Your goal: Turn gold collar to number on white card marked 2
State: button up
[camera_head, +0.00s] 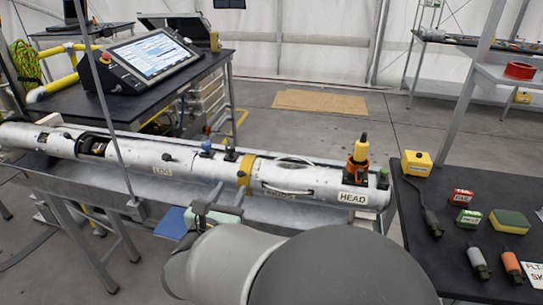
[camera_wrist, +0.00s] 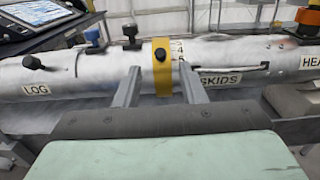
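The gold collar (camera_head: 245,172) is a band around the long white tube (camera_head: 208,165). In the wrist view the collar (camera_wrist: 162,66) has a dark knob on its front. Small dark numbers, seemingly 3, 4 and perhaps 5, stand on the tube (camera_wrist: 225,52) just right of it. My gripper (camera_wrist: 160,88) is open, with one finger on each side of the collar's lower part and nothing held. I cannot tell whether the fingers touch it. In the head view my gripper (camera_head: 212,197) is partly hidden by my arm. I cannot make out a white card marked 2.
The tube lies on a metal bench (camera_head: 120,200). A black table (camera_head: 455,255) at right holds a yellow box (camera_head: 416,163), red and green blocks, a sponge (camera_head: 509,221) and a partly cut-off white card (camera_head: 534,273). A monitor (camera_head: 150,56) stands behind at left.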

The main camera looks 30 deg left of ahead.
aim_at(239, 175)
jog(key=x, duration=0.7)
jog(key=shift+w+p, duration=0.35)
jog(key=shift+w, duration=0.05)
jog(key=shift+a, duration=0.1)
grip_shut()
